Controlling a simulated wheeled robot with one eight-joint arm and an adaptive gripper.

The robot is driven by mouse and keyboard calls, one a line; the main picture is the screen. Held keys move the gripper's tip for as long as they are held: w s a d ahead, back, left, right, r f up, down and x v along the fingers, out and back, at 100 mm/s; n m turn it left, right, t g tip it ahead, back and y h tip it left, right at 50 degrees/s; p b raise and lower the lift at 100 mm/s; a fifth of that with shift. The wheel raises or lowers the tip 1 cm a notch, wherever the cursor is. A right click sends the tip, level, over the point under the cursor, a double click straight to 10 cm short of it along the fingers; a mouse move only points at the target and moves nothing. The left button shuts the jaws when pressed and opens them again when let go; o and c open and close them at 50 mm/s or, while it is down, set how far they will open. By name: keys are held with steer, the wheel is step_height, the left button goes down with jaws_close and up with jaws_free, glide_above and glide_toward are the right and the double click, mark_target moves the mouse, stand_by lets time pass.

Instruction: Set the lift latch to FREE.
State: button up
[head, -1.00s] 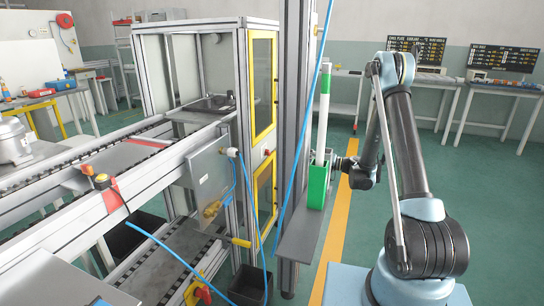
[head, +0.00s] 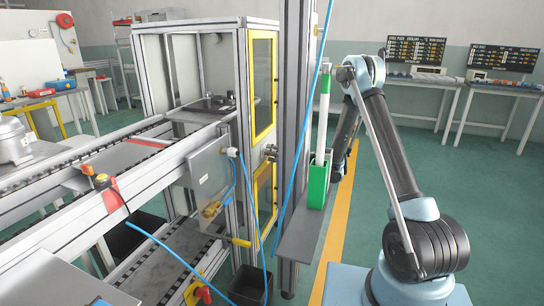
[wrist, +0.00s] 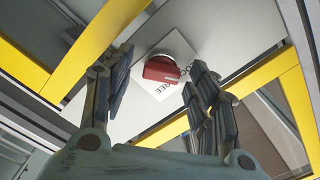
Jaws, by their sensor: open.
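The lift latch is a red knob (wrist: 161,69) on a white label plate (wrist: 178,50), fixed to the grey panel between yellow frames. The label reads FREE just below the knob and part of another word, apparently beginning "LOC", to its right. I cannot tell for sure which word the knob points at. My gripper (wrist: 157,92) is open and empty, with one finger to the left of the knob and one to the right, both apart from it. In the head view, my gripper tip (head: 270,152) shows at the yellow-framed cabinet, and the knob is hidden.
A grey column (head: 290,150) stands between my arm and the cabinet (head: 262,90). A green holder (head: 317,186) with a white and green post sits on a grey ledge (head: 315,235). A blue hose hangs beside the column. The floor to the right is clear.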

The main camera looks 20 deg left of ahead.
steer(key=shift+a, duration=0.3)
steer(key=c, duration=1.1)
steer(key=shift+o, duration=0.2)
steer(key=shift+m, duration=0.3)
steer(key=shift+w+d+m, duration=0.1)
steer(key=shift+m, duration=6.4)
